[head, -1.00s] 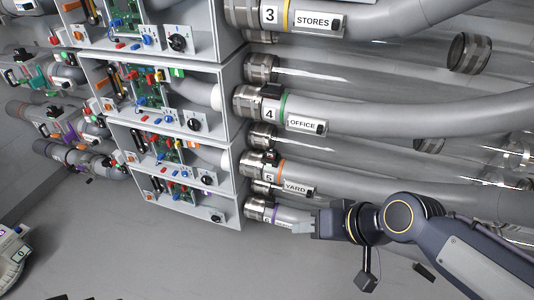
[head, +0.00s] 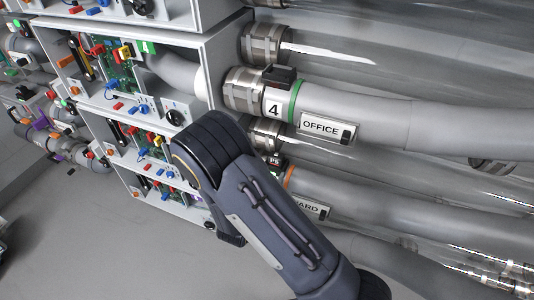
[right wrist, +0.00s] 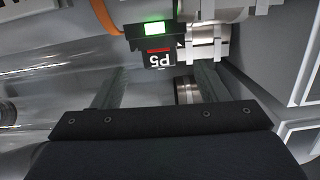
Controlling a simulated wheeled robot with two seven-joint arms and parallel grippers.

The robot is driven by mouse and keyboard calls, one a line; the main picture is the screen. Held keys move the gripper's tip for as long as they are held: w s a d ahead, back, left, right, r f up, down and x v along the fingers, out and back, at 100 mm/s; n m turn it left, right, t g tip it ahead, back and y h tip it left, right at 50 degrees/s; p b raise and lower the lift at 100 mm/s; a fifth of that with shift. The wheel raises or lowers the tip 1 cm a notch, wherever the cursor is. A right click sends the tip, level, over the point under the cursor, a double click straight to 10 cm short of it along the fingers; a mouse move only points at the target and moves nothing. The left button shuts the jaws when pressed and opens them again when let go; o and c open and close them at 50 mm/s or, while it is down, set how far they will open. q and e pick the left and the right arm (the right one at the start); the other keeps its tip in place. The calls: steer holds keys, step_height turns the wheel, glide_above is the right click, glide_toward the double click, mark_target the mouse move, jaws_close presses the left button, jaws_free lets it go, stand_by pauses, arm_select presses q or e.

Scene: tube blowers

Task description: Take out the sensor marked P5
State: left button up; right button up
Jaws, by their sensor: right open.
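The sensor marked P5 (right wrist: 158,58) is a small black block with a white P5 mark, a red stripe and a lit green light in the right wrist view. It sits on the tube beside an orange ring (right wrist: 105,14) and a metal coupling (right wrist: 208,45). In the head view, P5 (head: 274,160) shows just right of my arm, on the YARD tube. My right gripper (right wrist: 160,72) is open, with its two fingers apart on either side of the sensor's near end and not closed on it. In the head view my arm hides the fingers. My left gripper is not in view.
The OFFICE tube (head: 390,122), with its own black sensor (head: 279,77), runs just above. The YARD label (head: 308,206) is partly behind my arm. Open grey cabinets (head: 205,75) with circuit boards stand to the left. Bare floor (head: 90,235) lies at lower left.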

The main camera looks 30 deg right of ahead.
mark_target(274, 161)
steer(key=shift+w+d+r+t+h, duration=0.1)
steer(key=shift+w+d+t+h, duration=0.1)
steer(key=shift+w+t+h, duration=0.15)
steer(key=x, duration=0.7)
steer(key=shift+d, duration=0.2)
steer(key=shift+s, duration=0.1)
steer(key=c, duration=1.1)
steer(key=shift+p, duration=0.3)
